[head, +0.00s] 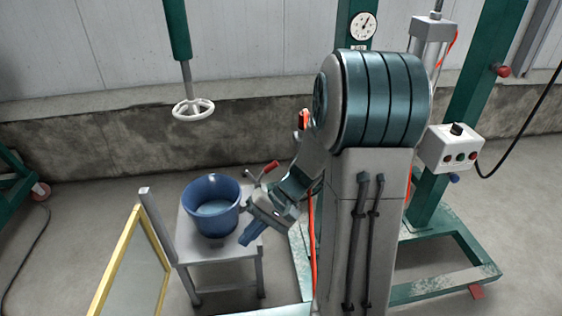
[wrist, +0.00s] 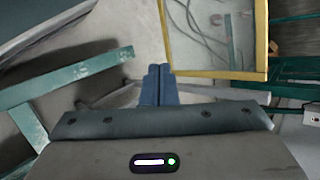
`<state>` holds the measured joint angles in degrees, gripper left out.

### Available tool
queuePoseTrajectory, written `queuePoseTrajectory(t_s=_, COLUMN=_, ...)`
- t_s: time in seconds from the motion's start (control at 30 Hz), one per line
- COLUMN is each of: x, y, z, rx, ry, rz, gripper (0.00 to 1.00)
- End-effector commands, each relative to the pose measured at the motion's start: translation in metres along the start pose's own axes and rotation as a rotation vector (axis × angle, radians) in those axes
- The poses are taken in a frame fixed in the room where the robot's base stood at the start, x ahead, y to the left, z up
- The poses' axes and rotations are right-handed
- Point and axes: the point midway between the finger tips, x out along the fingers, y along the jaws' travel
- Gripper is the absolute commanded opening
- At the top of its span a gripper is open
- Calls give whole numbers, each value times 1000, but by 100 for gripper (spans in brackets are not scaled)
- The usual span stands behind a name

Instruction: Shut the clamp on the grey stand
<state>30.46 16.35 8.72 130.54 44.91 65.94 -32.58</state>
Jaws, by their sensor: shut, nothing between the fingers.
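A grey stand (head: 222,254), shaped like a chair, stands left of my arm in the head view. A red-handled lever (head: 269,168) shows just behind my gripper, with its handle raised at a slant. It looks like the clamp, but its jaw and base are hidden behind my gripper and the bucket. My gripper (head: 250,235) has blue fingers, shut and empty, pointing down in front of the stand's right side. In the wrist view the fingers (wrist: 158,85) lie side by side, and the clamp cannot be made out.
A blue bucket (head: 212,205) stands on the stand, close left of my gripper. A yellow-framed panel (head: 130,265) leans at the stand's left. A white handwheel (head: 193,109) hangs behind. A green frame (head: 450,200) with a white control box (head: 451,148) is at right.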

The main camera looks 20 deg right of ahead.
Motion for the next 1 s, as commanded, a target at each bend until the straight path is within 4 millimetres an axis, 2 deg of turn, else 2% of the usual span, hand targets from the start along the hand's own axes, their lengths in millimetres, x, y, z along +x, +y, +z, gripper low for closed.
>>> queuePoseTrajectory(t_s=0.03, x=-5, y=4, z=-16, rx=35, ry=16, rz=-95, gripper=0)
queuePoseTrajectory(t_s=0.2, x=-27, y=18, z=-68, rx=96, ry=128, rz=-407, gripper=0)
queuePoseTrajectory(t_s=0.37, x=-56, y=43, z=-111, rx=138, ry=286, rz=-658, gripper=0)
queuePoseTrajectory(t_s=0.47, x=-79, y=68, z=-136, rx=163, ry=413, rz=-802, gripper=0)
queuePoseTrajectory(t_s=0.6, x=-114, y=114, z=-166, rx=202, ry=628, rz=-987, gripper=0)
queuePoseTrajectory(t_s=0.8, x=-150, y=171, z=-186, rx=242, ry=876, rz=-1136, gripper=0)
queuePoseTrajectory(t_s=0.9, x=-158, y=185, z=-189, rx=252, ry=939, rz=-1166, gripper=0)
queuePoseTrajectory(t_s=1.0, x=-160, y=191, z=-190, rx=256, ry=962, rz=-1176, gripper=0)
